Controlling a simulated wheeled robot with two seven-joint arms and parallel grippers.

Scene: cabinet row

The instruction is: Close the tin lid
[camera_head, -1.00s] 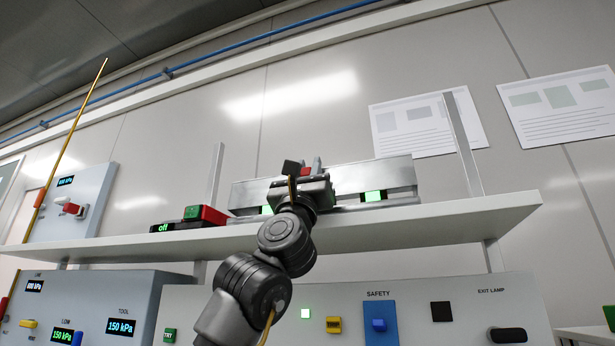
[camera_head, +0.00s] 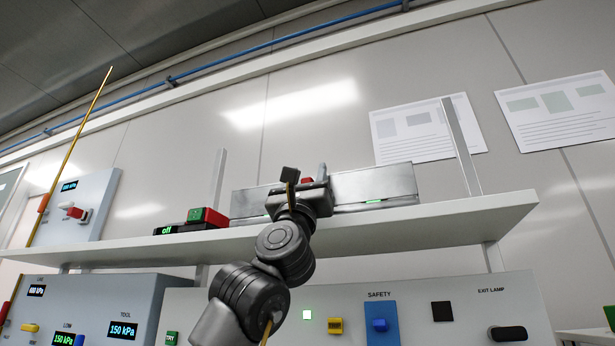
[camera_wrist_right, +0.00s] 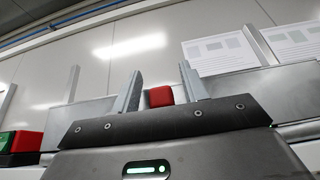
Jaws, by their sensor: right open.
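The tin (camera_head: 375,187) is a long, grey metal box shape on the white shelf, its upper panel standing tilted. It also shows in the wrist view (camera_wrist_right: 240,88), behind my fingers. A thin green strip glows at its lower right edge. A red block (camera_wrist_right: 160,96), perhaps the lid's knob, shows between my fingers; a bit of it shows in the head view (camera_head: 307,181). My right gripper (camera_head: 306,174) is open in front of the tin's middle, one finger on each side of the red block in the picture (camera_wrist_right: 161,78). Contact cannot be told. My left gripper is out of view.
The white shelf (camera_head: 430,222) runs across under the tin. A red and green box (camera_head: 208,216) with an "off" display stands left of the tin. A grey post (camera_head: 461,148) rises at the right. Control panels (camera_head: 455,290) sit below the shelf.

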